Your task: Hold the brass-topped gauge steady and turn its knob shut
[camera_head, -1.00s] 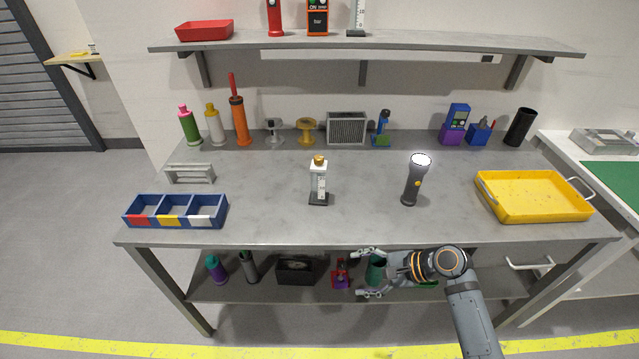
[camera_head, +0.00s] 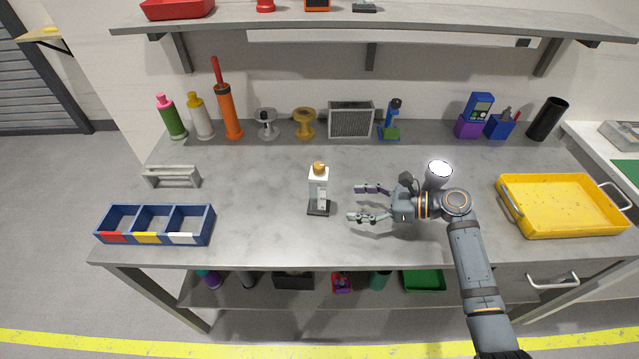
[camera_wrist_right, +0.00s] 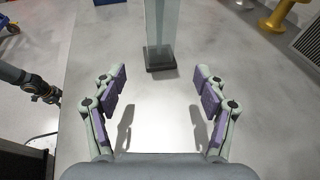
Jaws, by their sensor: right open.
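A flashlight (camera_head: 438,173) stands behind my right wrist, partly hidden. A yellow tray (camera_head: 562,232) is at the right, a blue divided bin (camera_head: 157,207) at the left. Several items line the back near a vented box (camera_head: 351,120). The bench around the gauge is clear.

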